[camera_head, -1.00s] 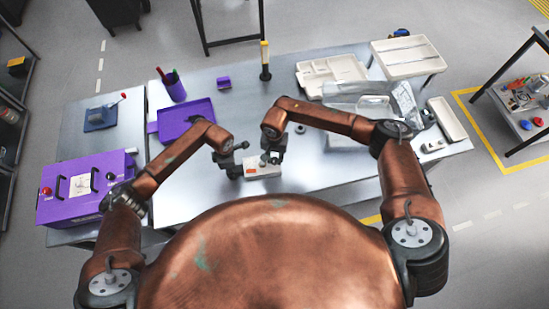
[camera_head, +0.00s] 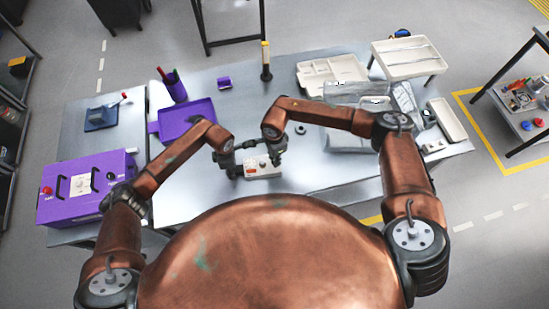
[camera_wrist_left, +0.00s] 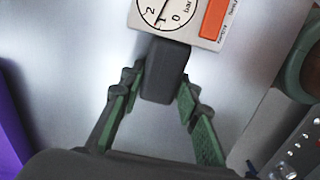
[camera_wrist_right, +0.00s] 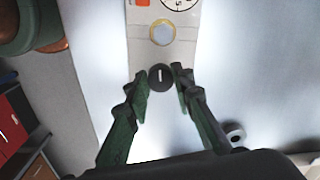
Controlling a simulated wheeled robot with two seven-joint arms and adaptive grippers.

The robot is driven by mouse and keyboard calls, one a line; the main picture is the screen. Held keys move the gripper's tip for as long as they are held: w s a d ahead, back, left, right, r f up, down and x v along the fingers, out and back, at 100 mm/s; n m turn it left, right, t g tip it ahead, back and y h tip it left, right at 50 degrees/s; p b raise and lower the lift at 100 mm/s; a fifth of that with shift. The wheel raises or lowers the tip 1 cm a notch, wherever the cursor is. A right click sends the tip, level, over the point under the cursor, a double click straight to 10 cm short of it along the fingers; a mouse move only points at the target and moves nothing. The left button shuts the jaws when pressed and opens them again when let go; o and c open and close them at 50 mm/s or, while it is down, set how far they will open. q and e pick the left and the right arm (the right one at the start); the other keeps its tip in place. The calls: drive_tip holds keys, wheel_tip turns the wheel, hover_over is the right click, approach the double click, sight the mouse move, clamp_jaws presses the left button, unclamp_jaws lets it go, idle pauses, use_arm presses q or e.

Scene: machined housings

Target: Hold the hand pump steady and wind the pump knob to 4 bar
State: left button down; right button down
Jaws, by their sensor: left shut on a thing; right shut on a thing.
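The hand pump (camera_head: 262,172) is a pale box with an orange patch, lying on the bench between my grippers. In the left wrist view its gauge (camera_wrist_left: 168,8) is cut off at the top; the dark needle seems to lie near the 1. My left gripper (camera_wrist_left: 160,97) is shut on the pump's dark grip block (camera_wrist_left: 165,75). In the right wrist view the round dark pump knob (camera_wrist_right: 160,77), with a white mark, sits between the fingertips of my right gripper (camera_wrist_right: 161,88), which is shut on it. A yellow-rimmed round part (camera_wrist_right: 162,32) lies between knob and gauge.
A purple tray (camera_head: 186,131) and a purple cup (camera_head: 174,88) stand to the left. A purple case (camera_head: 85,188) is at far left. Pale trays (camera_head: 331,72) and clear bins stand at right. A small dark ring (camera_head: 300,129) lies near my right gripper.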

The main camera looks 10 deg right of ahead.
drive_tip(key=m, duration=0.4)
drive_tip(key=shift+m, duration=0.3)
drive_tip(key=shift+w+m, duration=0.1)
drive_tip(key=shift+m, duration=1.8)
drive_tip(key=c, duration=1.9)
unclamp_jaws()
drive_tip(key=shift+c, duration=0.2)
wheel_tip(320, 180, up, 12)
